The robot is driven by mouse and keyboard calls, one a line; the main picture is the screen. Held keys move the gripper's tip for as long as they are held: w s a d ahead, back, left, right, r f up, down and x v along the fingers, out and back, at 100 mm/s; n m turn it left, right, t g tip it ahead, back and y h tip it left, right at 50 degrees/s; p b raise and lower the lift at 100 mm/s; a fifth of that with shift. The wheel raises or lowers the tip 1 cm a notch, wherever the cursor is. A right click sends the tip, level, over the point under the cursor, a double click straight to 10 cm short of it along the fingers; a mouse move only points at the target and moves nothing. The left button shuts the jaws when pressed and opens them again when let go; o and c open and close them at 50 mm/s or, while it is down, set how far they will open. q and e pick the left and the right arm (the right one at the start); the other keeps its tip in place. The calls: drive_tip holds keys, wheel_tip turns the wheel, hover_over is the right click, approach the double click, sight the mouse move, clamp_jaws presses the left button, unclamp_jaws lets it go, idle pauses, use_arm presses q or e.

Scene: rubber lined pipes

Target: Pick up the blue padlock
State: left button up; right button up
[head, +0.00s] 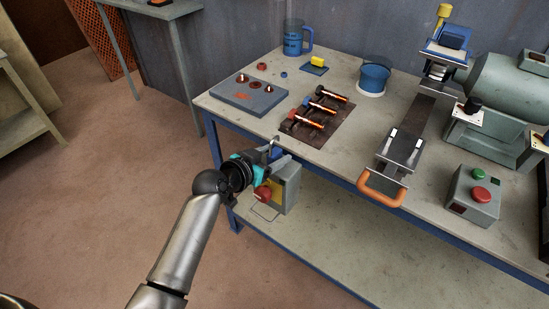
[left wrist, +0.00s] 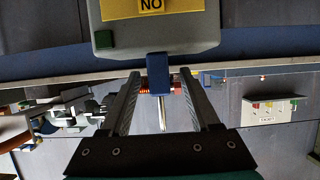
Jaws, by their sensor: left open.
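The blue padlock (left wrist: 158,74) shows between the fingertips of my left gripper (left wrist: 160,78) in the left wrist view, with its silver shackle (left wrist: 162,112) pointing toward the palm. A gap shows on each side of the padlock, so the fingers are open around it and not clamped. In the head view my left gripper (head: 262,160) is at the table's front left edge, by the grey switch box (head: 290,186). The padlock (head: 276,153) is partly hidden there by the gripper. My right gripper is not in view.
The switch box has a red knob (head: 262,194) and hangs below the table top (head: 340,160). The floor at left is clear.

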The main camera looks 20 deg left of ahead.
use_arm(q)
drive_tip(key=shift+w+d, duration=0.1)
drive_tip(key=shift+w, duration=0.1)
drive_tip(key=shift+c, duration=0.4)
clamp_jaws()
